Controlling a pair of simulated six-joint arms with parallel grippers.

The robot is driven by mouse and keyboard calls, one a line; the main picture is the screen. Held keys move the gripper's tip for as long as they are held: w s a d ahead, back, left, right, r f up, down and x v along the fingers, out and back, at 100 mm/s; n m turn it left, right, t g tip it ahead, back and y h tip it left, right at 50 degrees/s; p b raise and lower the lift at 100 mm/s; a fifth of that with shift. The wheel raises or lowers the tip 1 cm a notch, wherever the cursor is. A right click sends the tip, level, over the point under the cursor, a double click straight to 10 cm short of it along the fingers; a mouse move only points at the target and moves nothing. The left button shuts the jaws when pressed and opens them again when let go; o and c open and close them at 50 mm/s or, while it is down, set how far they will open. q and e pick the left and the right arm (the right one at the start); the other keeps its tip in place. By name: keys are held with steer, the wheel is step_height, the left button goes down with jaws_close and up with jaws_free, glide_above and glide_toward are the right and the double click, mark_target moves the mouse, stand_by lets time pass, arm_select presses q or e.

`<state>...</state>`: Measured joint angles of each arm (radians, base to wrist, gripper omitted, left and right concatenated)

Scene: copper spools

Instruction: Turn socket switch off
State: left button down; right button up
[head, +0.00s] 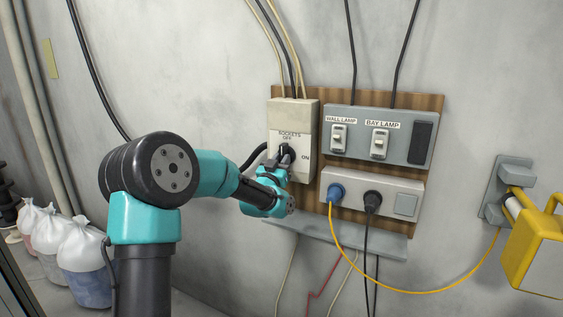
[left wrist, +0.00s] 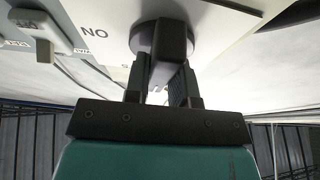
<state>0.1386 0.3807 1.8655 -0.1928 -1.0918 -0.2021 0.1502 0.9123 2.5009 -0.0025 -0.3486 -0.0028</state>
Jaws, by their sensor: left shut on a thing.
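The socket switch is a dark rotary knob (head: 287,152) on a cream box (head: 292,113) marked SOCKETS, with OFF above the knob and ON to its right. My left gripper (head: 281,165) reaches it from below and is shut on the knob. In the left wrist view the black knob (left wrist: 171,38) is between the fingers of my left gripper (left wrist: 166,70), with the ON lettering upside down beside it. The gripper partly hides the knob, and I cannot tell which mark it points to. My right gripper is not in view.
Right of the box are a grey lamp switch panel (head: 415,137) and a socket strip (head: 335,178) with a blue plug (head: 336,192) and a black plug (head: 373,200). A grey shelf (head: 385,243) juts out below. A yellow lamp (head: 535,250) is at right; bags (head: 85,262) stand at left.

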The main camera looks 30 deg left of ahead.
arm_select(q)
steer(key=c, duration=1)
jaws_free()
steer(key=shift+o, duration=0.2)
steer(key=shift+s+f, duration=0.1)
steer(key=shift+s, duration=0.05)
steer(key=v, duration=1.7)
steer(key=shift+f, duration=0.15)
steer(key=d+f+g+h, duration=0.2)
steer(key=d+f+g, duration=0.3)
steer(key=f, duration=0.9)
steer(key=d+f+g+h, duration=0.2)
steer(key=d+f+g, duration=0.2)
steer(key=f, duration=0.9)
steer(key=s+d+f+g+h, duration=0.1)
steer(key=s+d+f+g, duration=0.4)
steer(key=s+f, duration=0.4)
steer(key=s+d+f+g+h, duration=0.1)
steer(key=s+d+f+g, duration=0.4)
steer(key=s+f, duration=0.5)
step_height(320, 180, down, 2)
steer(key=shift+d+f+g, duration=0.1)
steer(key=shift+d+g, duration=0.3)
steer(key=shift+g, duration=0.8)
